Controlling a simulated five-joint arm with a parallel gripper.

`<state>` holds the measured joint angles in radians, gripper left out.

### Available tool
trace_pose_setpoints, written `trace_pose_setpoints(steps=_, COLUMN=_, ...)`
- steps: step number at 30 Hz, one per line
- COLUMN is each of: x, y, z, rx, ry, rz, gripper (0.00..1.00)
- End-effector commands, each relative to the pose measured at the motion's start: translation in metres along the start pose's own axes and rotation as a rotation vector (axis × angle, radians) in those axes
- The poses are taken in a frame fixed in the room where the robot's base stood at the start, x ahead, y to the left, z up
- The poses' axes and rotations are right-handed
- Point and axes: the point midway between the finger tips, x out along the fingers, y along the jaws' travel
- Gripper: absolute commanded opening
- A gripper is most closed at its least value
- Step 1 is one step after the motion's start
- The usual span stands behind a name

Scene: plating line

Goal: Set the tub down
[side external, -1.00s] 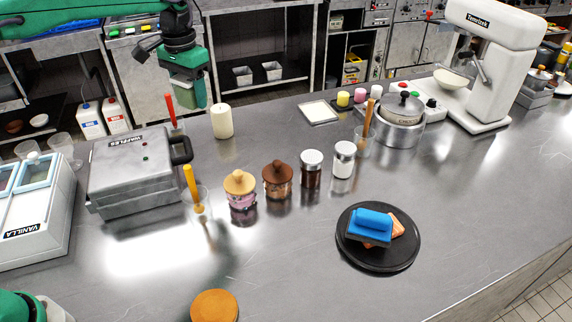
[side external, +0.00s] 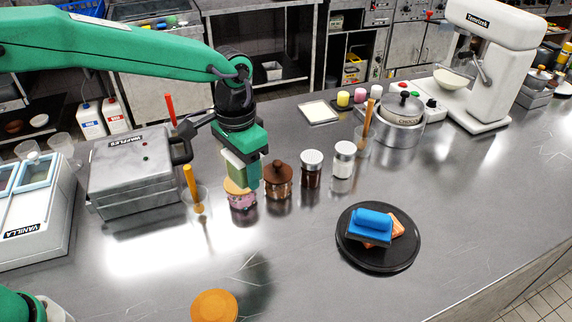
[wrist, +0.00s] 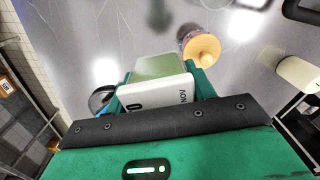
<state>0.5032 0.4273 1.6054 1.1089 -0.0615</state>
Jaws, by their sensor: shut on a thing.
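The tub (side external: 234,165), pale green with a white side, is held between my gripper's fingers in the side view. In the wrist view the tub (wrist: 158,67) shows a light green face and a white face with dark lettering. My gripper (side external: 248,172) is shut on it. It hangs above the steel counter, in front of the jars in the picture, and overlaps the pink jar with a wooden lid (side external: 242,202). I cannot tell how high the tub is above the counter.
A brown-lidded jar (side external: 278,182), a dark jar (side external: 311,170) and a white jar (side external: 344,160) stand to the right. The waffle iron (side external: 135,170) is left. A black plate (side external: 378,264) carries toast and a blue object.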

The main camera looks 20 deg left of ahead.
Motion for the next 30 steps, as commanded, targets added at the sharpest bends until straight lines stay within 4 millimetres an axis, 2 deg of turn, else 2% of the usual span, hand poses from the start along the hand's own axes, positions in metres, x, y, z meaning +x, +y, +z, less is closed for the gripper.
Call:
trace_pose_setpoints(steps=1, x=0.007, y=0.019, z=-0.001, rx=0.034, ry=-0.002, rz=0.0, gripper=0.27)
trace_pose_setpoints(steps=9, x=0.039, y=0.105, z=0.007, rx=0.189, ry=-0.002, rz=0.0, gripper=0.27)
trace_pose_setpoints(steps=15, x=0.058, y=0.157, z=0.019, rx=0.282, ry=-0.001, rz=0.0, gripper=0.27)
trace_pose_setpoints(steps=21, x=0.069, y=0.185, z=0.029, rx=0.333, ry=0.0, rz=0.0, gripper=0.27)
trace_pose_setpoints(steps=30, x=0.073, y=0.191, z=0.031, rx=0.344, ry=0.0, rz=0.0, gripper=0.27)
